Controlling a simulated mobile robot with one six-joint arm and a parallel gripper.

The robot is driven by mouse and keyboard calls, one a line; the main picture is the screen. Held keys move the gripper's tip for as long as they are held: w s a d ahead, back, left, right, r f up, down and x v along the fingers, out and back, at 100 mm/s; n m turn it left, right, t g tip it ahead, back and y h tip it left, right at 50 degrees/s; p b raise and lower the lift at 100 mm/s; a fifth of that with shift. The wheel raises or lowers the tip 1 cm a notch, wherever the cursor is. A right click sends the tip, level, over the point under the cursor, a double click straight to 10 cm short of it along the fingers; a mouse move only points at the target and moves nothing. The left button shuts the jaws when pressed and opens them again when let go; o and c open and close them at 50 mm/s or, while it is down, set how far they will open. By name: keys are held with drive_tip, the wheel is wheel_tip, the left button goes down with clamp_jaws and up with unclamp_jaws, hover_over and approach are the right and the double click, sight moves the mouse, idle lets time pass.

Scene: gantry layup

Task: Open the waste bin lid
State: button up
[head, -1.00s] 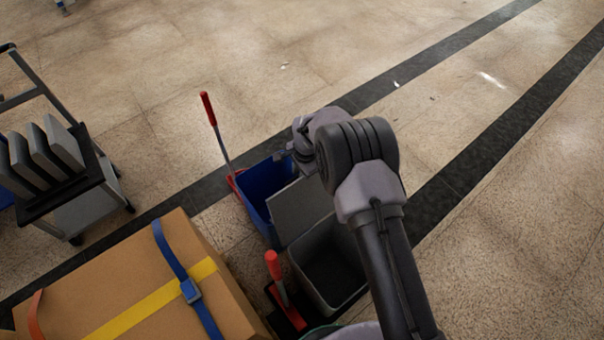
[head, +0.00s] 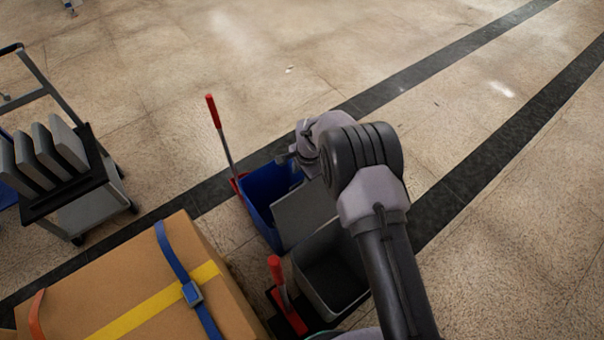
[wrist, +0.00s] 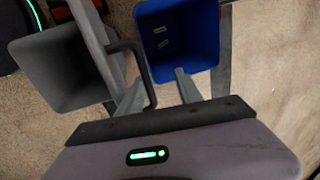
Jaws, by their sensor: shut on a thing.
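The grey waste bin (head: 299,283) stands open, its dark inside showing in the head view. Its grey lid (head: 303,215) is swung up, steeply tilted, between this bin and a blue bin (head: 259,208). In the wrist view the open grey bin (wrist: 52,70) is at left, with the lid (wrist: 92,30) seen nearly edge-on beside it. A dark bar handle (wrist: 143,66) on the lid runs between my fingers. My gripper (wrist: 160,80) is shut on this handle. In the head view my wrist hides most of the gripper.
Red-handled tools stand beside the bins (head: 213,112) (head: 276,270). A strapped cardboard box (head: 135,275) is at the lower left. A grey cart (head: 95,195) with upright panels is at far left. The floor behind and to the right is clear.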

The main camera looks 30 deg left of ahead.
drive_tip(key=p+v, duration=0.7)
drive_tip(key=v, duration=1)
drive_tip(key=shift+r, duration=0.2)
drive_tip(key=shift+w, duration=0.1)
